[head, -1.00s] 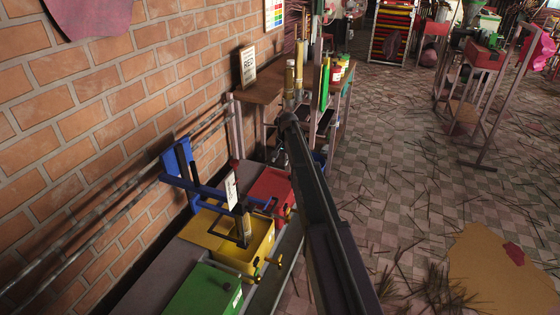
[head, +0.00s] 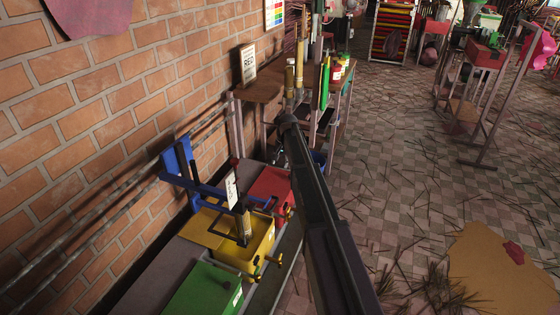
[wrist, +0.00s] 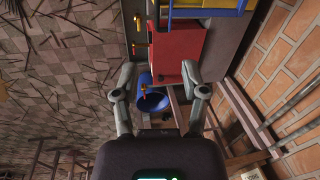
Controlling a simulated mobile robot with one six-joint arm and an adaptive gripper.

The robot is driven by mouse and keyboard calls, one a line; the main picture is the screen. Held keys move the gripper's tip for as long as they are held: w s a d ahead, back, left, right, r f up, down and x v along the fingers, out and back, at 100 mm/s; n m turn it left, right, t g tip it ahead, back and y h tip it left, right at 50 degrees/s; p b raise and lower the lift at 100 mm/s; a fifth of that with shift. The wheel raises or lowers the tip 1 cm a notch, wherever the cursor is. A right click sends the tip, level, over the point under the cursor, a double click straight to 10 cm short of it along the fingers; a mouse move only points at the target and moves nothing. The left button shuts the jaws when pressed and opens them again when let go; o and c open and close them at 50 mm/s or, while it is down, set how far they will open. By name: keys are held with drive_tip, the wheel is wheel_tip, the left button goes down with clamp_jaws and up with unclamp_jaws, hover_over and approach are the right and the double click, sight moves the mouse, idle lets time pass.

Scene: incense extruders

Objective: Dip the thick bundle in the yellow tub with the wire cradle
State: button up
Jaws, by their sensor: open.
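The yellow tub (head: 262,240) stands low by the brick wall, between a red tub and a green tub. A dark wire cradle (head: 243,232) hangs over the yellow tub from a blue arm (head: 180,165), with a white tag (head: 231,190) above it. A tan, bundle-like piece shows in the cradle, too small to identify. Tan upright bundles (head: 299,68) stand on the back bench; I cannot tell which is the thick bundle. In the wrist view my gripper (wrist: 160,75) is open with nothing between its fingers. The head view does not show the fingers clearly.
The red tub (head: 270,186) and green tub (head: 205,290) flank the yellow one. A blue cup (wrist: 152,97) lies beyond my fingers. The tiled floor at right has scattered sticks.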

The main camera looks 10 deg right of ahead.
drive_tip(key=s+a+n, duration=0.3)
drive_tip(key=s, duration=1.5)
drive_tip(key=s+a+n+g+h, duration=0.1)
drive_tip(key=s+a+n, duration=0.2)
drive_tip(key=s, duration=1.6)
drive_tip(key=shift+a+f+h, duration=0.15)
drive_tip(key=shift+a+h, duration=0.15)
drive_tip(key=shift+a, duration=0.15)
